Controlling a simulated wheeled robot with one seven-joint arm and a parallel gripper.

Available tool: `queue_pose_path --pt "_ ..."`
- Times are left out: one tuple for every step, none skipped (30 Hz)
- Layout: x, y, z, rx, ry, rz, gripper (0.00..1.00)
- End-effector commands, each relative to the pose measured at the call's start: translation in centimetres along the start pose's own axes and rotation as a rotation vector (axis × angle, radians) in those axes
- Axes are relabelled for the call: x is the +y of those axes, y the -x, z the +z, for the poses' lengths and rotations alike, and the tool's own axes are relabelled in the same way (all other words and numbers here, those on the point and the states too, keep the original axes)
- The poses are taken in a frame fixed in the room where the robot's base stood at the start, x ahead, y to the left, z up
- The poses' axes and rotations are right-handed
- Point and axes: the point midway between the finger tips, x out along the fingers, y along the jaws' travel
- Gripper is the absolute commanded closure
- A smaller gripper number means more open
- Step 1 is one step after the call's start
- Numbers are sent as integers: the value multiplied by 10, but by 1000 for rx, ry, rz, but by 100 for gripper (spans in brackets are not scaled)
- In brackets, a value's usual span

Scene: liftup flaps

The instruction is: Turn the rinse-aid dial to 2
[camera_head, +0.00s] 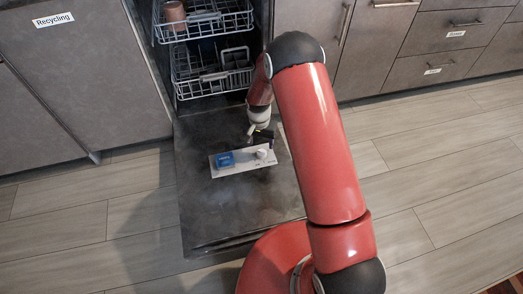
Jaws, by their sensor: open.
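The rinse-aid dial (262,153) is a small pale round knob at the right end of a light grey panel (243,168). A blue lidded part (225,159) is at the panel's left end. The panel is set in the inner face of the lowered dishwasher door. My gripper (262,139) is open, just behind the dial in the picture, reaching down from my red arm. Its fingers are small and dark here, and I cannot tell whether they touch the dial. The dial's marks are too small to read.
The open dishwasher door (235,213) lies low over the wood floor (150,210). Dishwasher racks (210,71) stand behind it, with a brown cup (174,14) in the upper one. Grey cabinets flank the opening, one labelled Recycling (53,20).

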Motion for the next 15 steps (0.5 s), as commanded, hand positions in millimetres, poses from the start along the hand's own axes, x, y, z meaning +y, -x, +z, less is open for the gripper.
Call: queue_pose_path --pt "1 -11 1 -4 0 2 41" --pt "1 -16 1 -4 0 2 41" --pt "1 -23 1 -4 -1 2 41" --pt "1 -27 1 -3 -1 1 41" --pt "1 -32 1 -3 -1 1 41" --pt "1 -38 1 -3 -1 1 41" --pt "1 -42 1 -3 -1 1 41" --pt "1 -45 0 -2 -1 1 41" --pt "1 -49 1 -2 -1 1 41" --pt "1 -52 1 -2 -1 1 41" --pt "1 -54 0 -1 0 1 41" --pt "1 -56 0 -1 0 1 41" --pt "1 -57 0 -1 0 1 41" --pt "1 -58 0 -1 0 0 41" --pt "1 -58 0 -1 0 0 41"
